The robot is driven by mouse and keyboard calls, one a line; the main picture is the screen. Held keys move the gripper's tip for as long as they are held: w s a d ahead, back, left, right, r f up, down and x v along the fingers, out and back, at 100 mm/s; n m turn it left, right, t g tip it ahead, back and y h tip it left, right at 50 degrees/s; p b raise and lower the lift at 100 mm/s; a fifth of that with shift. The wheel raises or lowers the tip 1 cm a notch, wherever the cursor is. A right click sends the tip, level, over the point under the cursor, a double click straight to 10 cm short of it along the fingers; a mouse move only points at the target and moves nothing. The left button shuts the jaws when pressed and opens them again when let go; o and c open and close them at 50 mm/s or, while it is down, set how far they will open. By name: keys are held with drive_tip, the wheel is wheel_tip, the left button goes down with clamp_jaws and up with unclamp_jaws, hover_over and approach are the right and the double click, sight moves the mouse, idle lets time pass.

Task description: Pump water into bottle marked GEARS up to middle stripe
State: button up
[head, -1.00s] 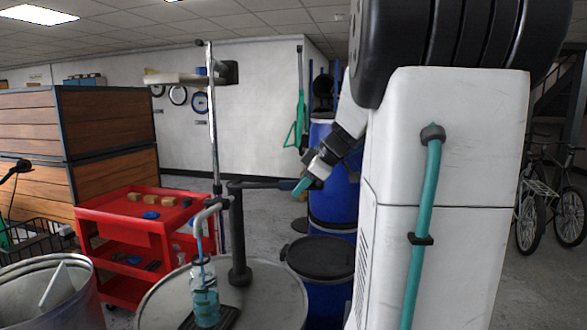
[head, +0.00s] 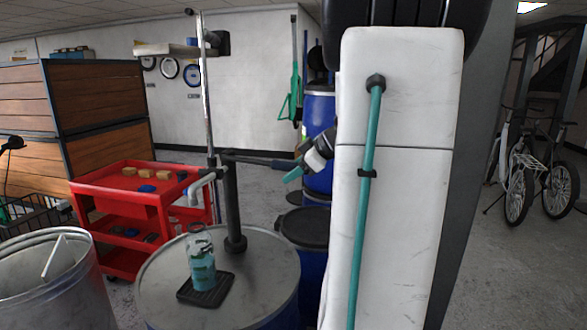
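A clear bottle (head: 201,246) stands upright on a small black tray (head: 188,296) on top of a grey drum (head: 262,278). It holds blue-green water in its lower part. Dark marks show on it, but I cannot read a name or tell the stripes apart. The hand pump (head: 234,205) rises behind the bottle, its grey spout (head: 203,182) above the bottle's mouth. No clear stream shows now. The pump handle (head: 258,160) reaches right and slopes slightly down to my gripper (head: 293,174). My gripper's teal fingers are at the handle's end, seemingly closed around it, partly hidden.
A red cart (head: 122,200) with small blocks stands behind left. An open metal drum (head: 52,275) is at front left. Blue barrels (head: 318,185) and a dark-lidded one (head: 306,228) stand behind the pump. Bicycles (head: 535,180) stand on the right, beyond open floor.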

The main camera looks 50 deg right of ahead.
drive_tip(key=shift+r, duration=0.15)
drive_tip(key=shift+s+r, duration=0.1)
drive_tip(key=shift+r, duration=0.05)
drive_tip(key=v, duration=0.7)
drive_tip(key=shift+s, duration=0.2)
drive_tip(key=shift+r, duration=0.1)
idle(0.8)
